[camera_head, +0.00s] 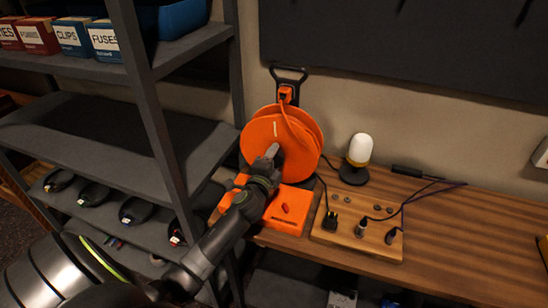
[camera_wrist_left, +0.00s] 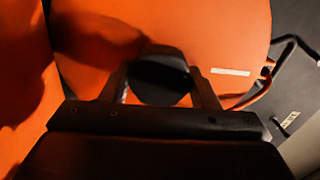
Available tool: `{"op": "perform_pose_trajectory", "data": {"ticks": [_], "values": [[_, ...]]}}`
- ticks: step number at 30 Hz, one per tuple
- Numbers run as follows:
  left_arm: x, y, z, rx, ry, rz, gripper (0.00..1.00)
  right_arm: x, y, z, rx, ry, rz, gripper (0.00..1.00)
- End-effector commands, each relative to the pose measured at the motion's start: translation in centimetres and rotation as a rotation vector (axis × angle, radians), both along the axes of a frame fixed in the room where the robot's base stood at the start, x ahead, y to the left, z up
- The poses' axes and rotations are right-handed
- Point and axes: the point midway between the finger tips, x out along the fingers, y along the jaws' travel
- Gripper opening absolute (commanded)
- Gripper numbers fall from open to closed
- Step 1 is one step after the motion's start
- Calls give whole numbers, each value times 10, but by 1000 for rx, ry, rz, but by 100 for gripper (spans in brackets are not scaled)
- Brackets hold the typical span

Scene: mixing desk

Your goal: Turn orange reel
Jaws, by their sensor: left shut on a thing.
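The orange reel (camera_head: 265,133) stands upright on its frame at the left end of the wooden desk, with a pale strip on its face. My left gripper (camera_head: 272,152) reaches to the front face of the reel. In the left wrist view the reel (camera_wrist_left: 225,35) fills most of the picture, and its pale strip is at the right. There my left gripper (camera_wrist_left: 160,85) has its two fingers shut on a dark round knob (camera_wrist_left: 158,80) in front of the reel's face. My right gripper is not in view.
A white-topped lamp (camera_head: 358,155) and a wooden board with plugs (camera_head: 340,235) are to the right. Grey shelves (camera_head: 85,140) stand close on the left. The desk's right side (camera_head: 480,215) is mostly clear.

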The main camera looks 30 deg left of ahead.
Motion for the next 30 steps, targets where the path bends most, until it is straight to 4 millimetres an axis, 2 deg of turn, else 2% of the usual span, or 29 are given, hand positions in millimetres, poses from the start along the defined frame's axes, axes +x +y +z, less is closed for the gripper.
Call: {"op": "perform_pose_trajectory", "data": {"ticks": [7,23,24,28,30], "values": [[-1,0,-1,76,21,1,14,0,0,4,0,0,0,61],[-1,0,-2,102,28,2,14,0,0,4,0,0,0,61],[-1,0,-2,102,28,2,60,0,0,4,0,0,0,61],[0,0,-2,100,26,1,77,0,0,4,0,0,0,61],[0,0,-1,99,26,1,77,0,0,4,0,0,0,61]]}}
